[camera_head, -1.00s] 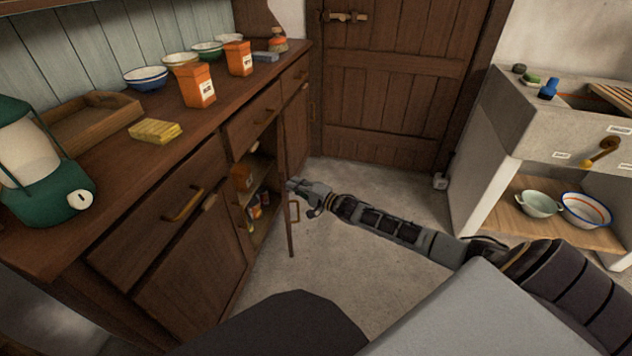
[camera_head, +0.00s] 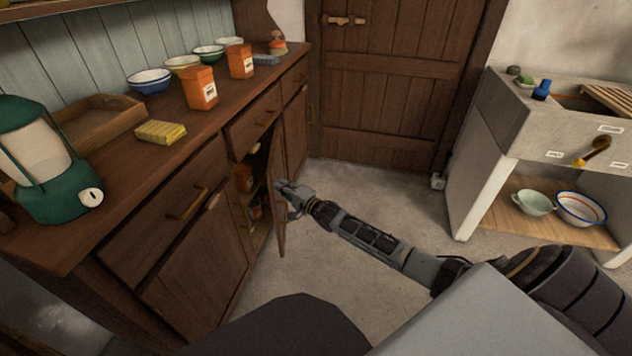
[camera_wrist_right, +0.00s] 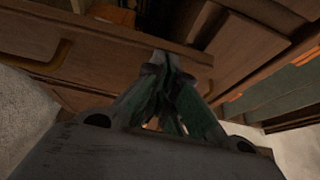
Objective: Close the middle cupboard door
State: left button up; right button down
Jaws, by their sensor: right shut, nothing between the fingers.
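The middle cupboard door (camera_head: 279,195) of the wooden dresser stands partly open, seen nearly edge-on in the head view. Behind it the cupboard opening shows shelves with an orange packet (camera_head: 244,178) and other small items. My right gripper (camera_head: 280,186) is shut and empty, its tip at the outer side of the door. In the right wrist view the closed fingers (camera_wrist_right: 160,62) reach to the edge of a brown wooden panel; I cannot tell for sure whether they touch it. My left gripper is not in view.
The dresser top (camera_head: 105,185) holds a green lantern (camera_head: 40,165), a wooden tray (camera_head: 100,122), a yellow block (camera_head: 161,132), bowls and orange packets. A stone sink (camera_head: 560,125) stands at right, with bowls below.

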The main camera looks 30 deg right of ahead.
aim_at(269, 186)
jog(key=a, duration=0.1)
jog(key=w+a, duration=0.2)
jog(key=a, duration=0.1)
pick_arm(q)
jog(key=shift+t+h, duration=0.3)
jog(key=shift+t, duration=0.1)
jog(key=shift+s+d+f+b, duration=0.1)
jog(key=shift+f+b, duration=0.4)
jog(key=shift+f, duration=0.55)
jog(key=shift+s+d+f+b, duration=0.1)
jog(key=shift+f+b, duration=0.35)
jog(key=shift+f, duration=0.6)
pick_arm(e)
jog(key=w+a, duration=0.5)
jog(key=a, duration=0.2)
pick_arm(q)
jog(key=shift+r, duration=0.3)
